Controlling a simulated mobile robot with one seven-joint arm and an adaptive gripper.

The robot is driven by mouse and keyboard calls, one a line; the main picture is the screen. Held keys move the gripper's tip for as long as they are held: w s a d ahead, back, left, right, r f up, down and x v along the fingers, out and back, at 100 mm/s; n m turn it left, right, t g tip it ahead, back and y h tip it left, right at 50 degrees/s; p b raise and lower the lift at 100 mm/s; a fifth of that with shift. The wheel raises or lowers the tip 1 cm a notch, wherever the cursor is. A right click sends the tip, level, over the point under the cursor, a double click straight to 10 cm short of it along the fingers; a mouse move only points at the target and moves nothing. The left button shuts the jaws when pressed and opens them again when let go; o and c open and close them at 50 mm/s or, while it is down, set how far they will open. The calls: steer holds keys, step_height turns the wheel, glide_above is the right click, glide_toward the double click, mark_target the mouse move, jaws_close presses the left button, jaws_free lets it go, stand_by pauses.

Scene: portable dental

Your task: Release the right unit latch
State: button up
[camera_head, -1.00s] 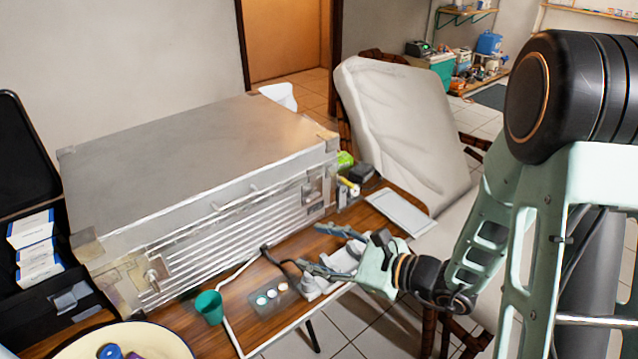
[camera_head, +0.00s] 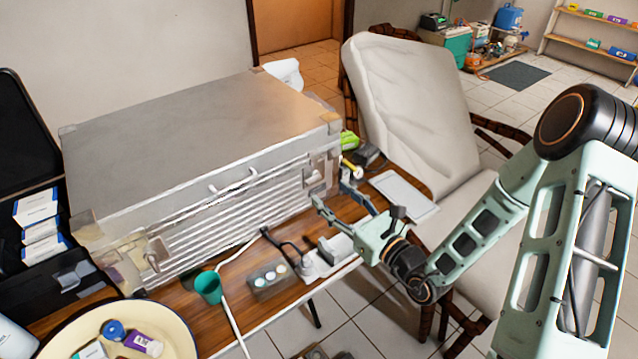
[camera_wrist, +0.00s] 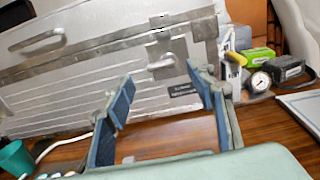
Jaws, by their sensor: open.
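The large silver metal case (camera_head: 200,140) lies closed on the wooden table, its ribbed front facing me. The right unit latch (camera_head: 316,173) is on the front face near the right end. In the wrist view the latch (camera_wrist: 163,63) shows as a metal piece on a plate, just beyond and between my fingertips. My gripper (camera_head: 332,194) is open and empty in front of the latch, and its two blue-padded fingers also show in the wrist view (camera_wrist: 160,80). No contact with the latch is visible. The left latch (camera_head: 153,257) is at the front's other end.
A pressure gauge (camera_wrist: 260,81), a green item (camera_wrist: 257,55) and a black box (camera_wrist: 286,68) stand right of the case. A tray (camera_head: 403,194) lies nearby. A green cup (camera_head: 209,287) and a basin (camera_head: 182,336) are at the front left. A chair (camera_head: 415,115) stands behind right.

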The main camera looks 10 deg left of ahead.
mark_target(315, 180)
steer(key=x, duration=0.5)
steer(key=shift+w+a, duration=0.25)
steer(key=shift+a, duration=0.05)
steer(key=shift+c, duration=0.7)
steer(key=c, duration=1)
